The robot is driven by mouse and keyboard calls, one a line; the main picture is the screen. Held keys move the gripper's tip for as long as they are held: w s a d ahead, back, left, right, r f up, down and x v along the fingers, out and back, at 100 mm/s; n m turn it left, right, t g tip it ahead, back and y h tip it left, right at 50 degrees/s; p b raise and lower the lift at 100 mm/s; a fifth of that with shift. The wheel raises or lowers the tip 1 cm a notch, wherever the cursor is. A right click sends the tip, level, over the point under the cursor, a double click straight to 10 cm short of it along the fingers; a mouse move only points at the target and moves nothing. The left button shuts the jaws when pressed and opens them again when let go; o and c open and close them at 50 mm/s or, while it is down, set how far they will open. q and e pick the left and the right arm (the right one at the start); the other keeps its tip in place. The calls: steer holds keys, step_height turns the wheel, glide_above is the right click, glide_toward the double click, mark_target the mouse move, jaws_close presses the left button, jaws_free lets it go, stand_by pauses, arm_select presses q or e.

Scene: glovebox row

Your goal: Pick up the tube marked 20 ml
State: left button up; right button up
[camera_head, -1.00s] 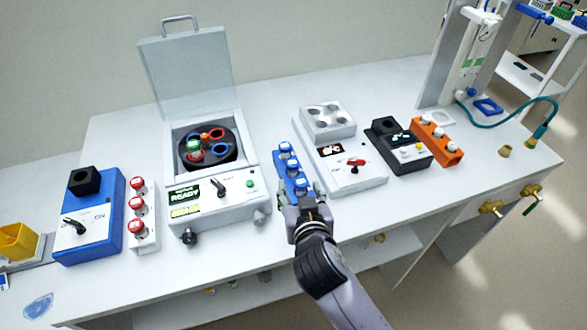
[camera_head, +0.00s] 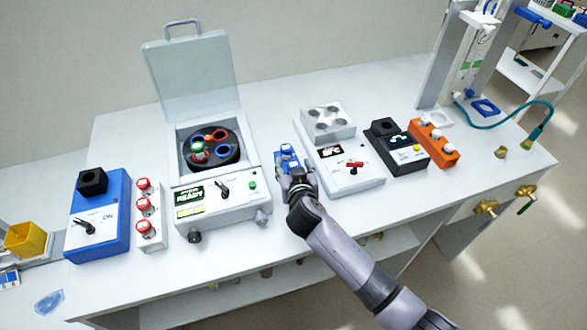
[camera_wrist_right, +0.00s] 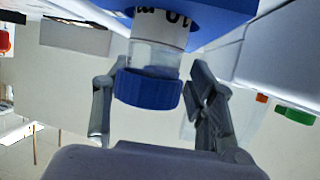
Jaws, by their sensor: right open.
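A blue tube rack (camera_head: 284,153) stands on the bench between the centrifuge and the white mixer, partly hidden by my right gripper (camera_head: 297,176). In the right wrist view a clear tube (camera_wrist_right: 157,52) with a blue cap (camera_wrist_right: 149,90) lies between the spread fingers of my right gripper (camera_wrist_right: 153,108). The fingers are open, with space visible on both sides of the cap. Its white label is cut off; part of a number shows, but I cannot read the full marking. My left gripper is not in view.
The open centrifuge (camera_head: 221,195) is left of the rack, with red-capped tubes in a white rack (camera_head: 149,233) further left. The white mixer (camera_head: 351,182), a black device (camera_head: 404,160) and an orange rack (camera_head: 438,158) stand to the right. Bench space in front is clear.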

steer(key=shift+w+a+f, duration=0.1)
steer(key=shift+w+f, duration=0.15)
steer(key=shift+w, duration=0.2)
steer(key=shift+c, duration=0.4)
steer(key=c, duration=1)
steer(key=shift+r, duration=0.1)
steer(key=shift+c, duration=0.2)
